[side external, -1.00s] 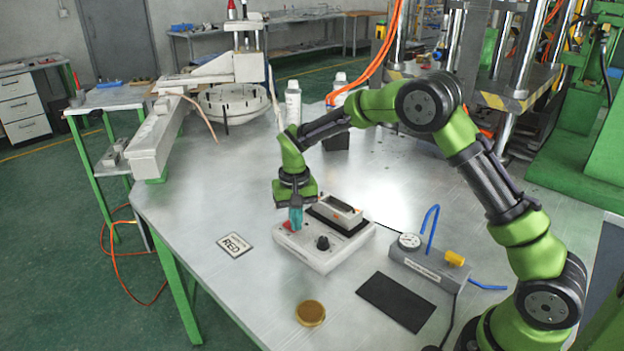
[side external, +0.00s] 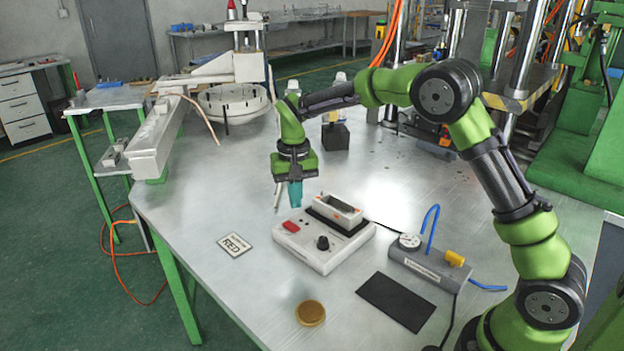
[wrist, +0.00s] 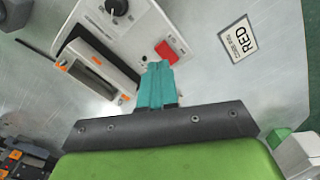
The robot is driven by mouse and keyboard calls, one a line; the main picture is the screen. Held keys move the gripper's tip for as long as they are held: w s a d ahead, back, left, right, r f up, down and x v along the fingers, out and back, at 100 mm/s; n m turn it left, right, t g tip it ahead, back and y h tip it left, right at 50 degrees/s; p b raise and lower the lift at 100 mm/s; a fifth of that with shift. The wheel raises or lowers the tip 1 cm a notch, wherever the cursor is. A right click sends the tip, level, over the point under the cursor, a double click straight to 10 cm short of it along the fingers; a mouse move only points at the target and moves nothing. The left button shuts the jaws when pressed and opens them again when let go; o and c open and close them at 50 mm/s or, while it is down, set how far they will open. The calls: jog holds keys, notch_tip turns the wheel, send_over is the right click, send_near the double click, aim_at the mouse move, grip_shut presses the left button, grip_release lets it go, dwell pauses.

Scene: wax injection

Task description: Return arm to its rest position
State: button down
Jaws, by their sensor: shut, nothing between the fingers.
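My gripper (side external: 295,193) has teal fingers and hangs above the metal table (side external: 215,205), just behind and above the white control box (side external: 330,255). Its fingers are closed together and empty, pointing down. In the wrist view the gripper (wrist: 158,68) shows its teal fingertips close to the red switch (wrist: 167,51) in the picture, with the box below them. In the side view the red switch (side external: 291,226) is clear of the fingers, with a visible gap between.
Around the box are a RED card (side external: 235,245), a brass disc (side external: 310,313), a black mat (side external: 396,301) and a gauge block with blue tubes (side external: 430,265). A round fixture (side external: 235,102) and bottles stand behind.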

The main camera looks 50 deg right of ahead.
jog(key=shift+r, duration=0.15)
jog(key=s+r+n+t+y, duration=0.1)
jog(key=s+r+t, duration=0.2)
jog(key=s, duration=1)
jog(key=s+a+r+n+t+y, duration=0.1)
jog(key=s+r+t, duration=0.3)
jog(key=s+r, duration=0.5)
jog(key=s, duration=0.4)
jog(key=shift+s+r, duration=0.2)
jog(key=shift+r, duration=0.2)
jog(key=shift+a, duration=0.1)
